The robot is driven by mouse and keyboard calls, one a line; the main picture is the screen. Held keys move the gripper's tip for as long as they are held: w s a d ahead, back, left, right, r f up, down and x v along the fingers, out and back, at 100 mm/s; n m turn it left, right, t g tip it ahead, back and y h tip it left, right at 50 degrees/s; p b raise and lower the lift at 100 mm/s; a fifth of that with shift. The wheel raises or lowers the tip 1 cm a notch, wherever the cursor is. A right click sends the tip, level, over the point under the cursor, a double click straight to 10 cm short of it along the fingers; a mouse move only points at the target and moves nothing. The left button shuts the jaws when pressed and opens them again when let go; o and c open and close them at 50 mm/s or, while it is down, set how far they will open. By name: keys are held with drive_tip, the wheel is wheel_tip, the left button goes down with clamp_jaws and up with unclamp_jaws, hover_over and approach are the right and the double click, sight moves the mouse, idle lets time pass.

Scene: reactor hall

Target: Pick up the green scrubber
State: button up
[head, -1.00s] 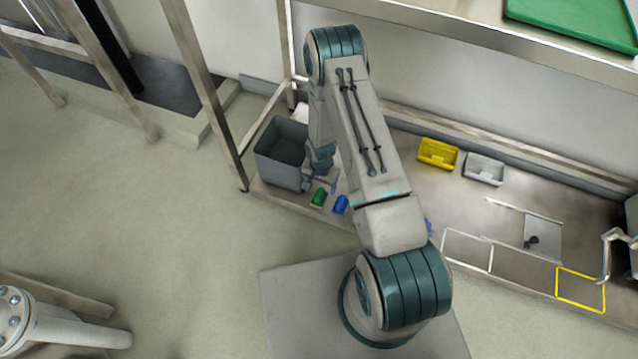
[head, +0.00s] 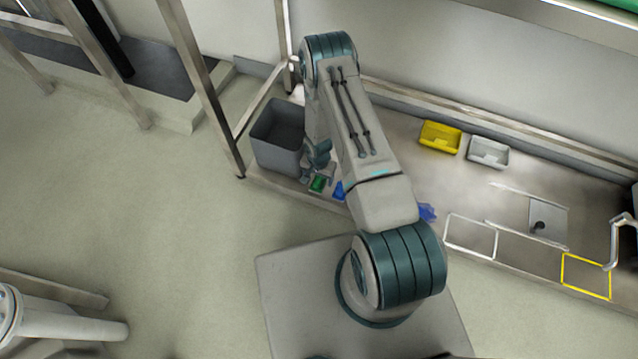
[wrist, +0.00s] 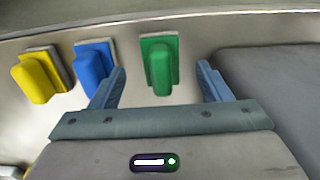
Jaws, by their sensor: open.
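The green scrubber (wrist: 160,66) lies on the metal bench near its front edge, and it also shows in the head view (head: 317,184). My gripper (wrist: 163,82) is open, with the scrubber in view between its two blue fingers. The fingers appear apart from it, with a gap on each side; the height of the gripper over it is hard to tell. In the head view my gripper is partly hidden by my arm just above the scrubber.
A blue scrubber (wrist: 92,70) lies close to the left of the green one, behind the left finger. A yellow one (wrist: 42,74) is farther left. A grey bin (head: 278,140) stands close by. Yellow (head: 440,137) and white (head: 488,152) trays sit farther right on the bench (head: 410,175).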

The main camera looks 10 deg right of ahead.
sight(318, 180)
wheel_tip(318, 180, down, 4)
drive_tip(key=shift+a+f+b, duration=0.1)
drive_tip(key=shift+b, duration=0.7)
drive_tip(key=c, duration=1.1)
drive_tip(key=shift+r, duration=0.2)
wheel_tip(318, 180, up, 4)
drive_tip(key=shift+r+p, duration=0.15)
drive_tip(key=shift+p, duration=1.1)
drive_tip(key=shift+s+d+r+p, duration=0.6)
drive_tip(key=shift+d+r, duration=0.5)
drive_tip(key=shift+d, duration=0.75)
drive_tip(key=shift+s+d+r+p, duration=0.6)
drive_tip(key=shift+d+r, duration=0.45)
drive_tip(key=shift+d, duration=0.85)
drive_tip(key=shift+s+d+r+p, duration=0.55)
drive_tip(key=shift+d+r, duration=0.55)
drive_tip(key=shift+d, duration=0.75)
